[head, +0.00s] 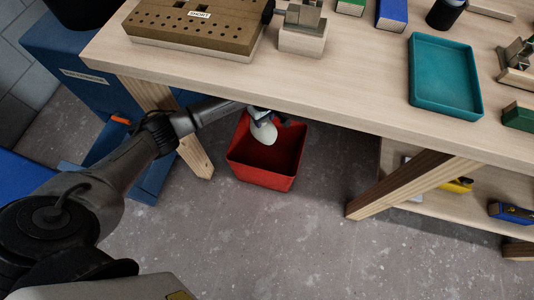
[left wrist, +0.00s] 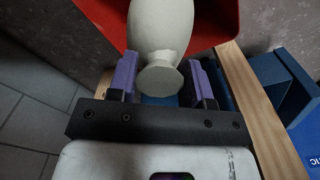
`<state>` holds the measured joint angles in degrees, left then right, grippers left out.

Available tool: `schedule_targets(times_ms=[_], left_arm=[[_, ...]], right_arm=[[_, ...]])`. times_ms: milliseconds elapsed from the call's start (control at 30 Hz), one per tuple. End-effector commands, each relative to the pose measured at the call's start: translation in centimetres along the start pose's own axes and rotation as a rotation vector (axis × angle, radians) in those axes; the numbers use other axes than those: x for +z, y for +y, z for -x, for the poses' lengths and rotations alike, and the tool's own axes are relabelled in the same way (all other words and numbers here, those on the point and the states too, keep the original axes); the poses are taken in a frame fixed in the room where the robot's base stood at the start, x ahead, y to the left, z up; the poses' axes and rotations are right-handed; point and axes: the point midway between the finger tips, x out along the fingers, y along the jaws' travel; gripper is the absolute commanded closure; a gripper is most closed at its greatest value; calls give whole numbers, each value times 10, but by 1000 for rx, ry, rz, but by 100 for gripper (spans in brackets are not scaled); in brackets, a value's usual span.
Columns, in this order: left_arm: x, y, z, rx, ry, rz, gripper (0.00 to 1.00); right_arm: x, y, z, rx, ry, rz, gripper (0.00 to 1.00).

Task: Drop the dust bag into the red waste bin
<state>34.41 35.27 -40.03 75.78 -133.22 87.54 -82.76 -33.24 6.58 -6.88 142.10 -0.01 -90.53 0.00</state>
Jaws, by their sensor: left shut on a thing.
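The dust bag (head: 264,133) is pale and rounded. In the head view it hangs in front of the open mouth of the red waste bin (head: 262,178), which stands on the floor under the table edge. My left gripper (head: 260,117) reaches in from the left and is shut on the bag's narrow end. In the left wrist view the purple fingers of the gripper (left wrist: 163,78) flank the bag's neck, and the bag (left wrist: 160,28) extends away toward the red bin (left wrist: 218,22). I cannot tell the bag's exact height over the rim. My right gripper is out of view.
The workbench top (head: 340,85) overhangs close to my left gripper. A wooden leg (head: 195,155) stands left of the bin, with a blue cabinet (head: 75,70) beyond. A teal tray (head: 445,108) lies on the bench. The concrete floor (head: 265,240) in front is clear.

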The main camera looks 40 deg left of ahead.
Motion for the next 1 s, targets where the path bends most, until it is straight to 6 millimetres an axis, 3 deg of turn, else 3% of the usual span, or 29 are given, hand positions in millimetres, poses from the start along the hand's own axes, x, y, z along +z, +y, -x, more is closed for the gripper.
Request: schedule_targets(times_ms=[33,200,567,600,900,1000], left_arm=[[0,0,-10,0,-2,0,99],[0,0,-25,1,-1,1,99],[0,0,-28,1,0,1,99],[0,0,-28,1,0,1,53],[0,0,-28,0,0,1,25],[0,0,-28,0,0,1,25]], right_arm=[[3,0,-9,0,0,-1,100],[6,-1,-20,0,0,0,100],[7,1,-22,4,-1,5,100],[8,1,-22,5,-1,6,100],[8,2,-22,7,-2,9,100],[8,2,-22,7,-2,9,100]])
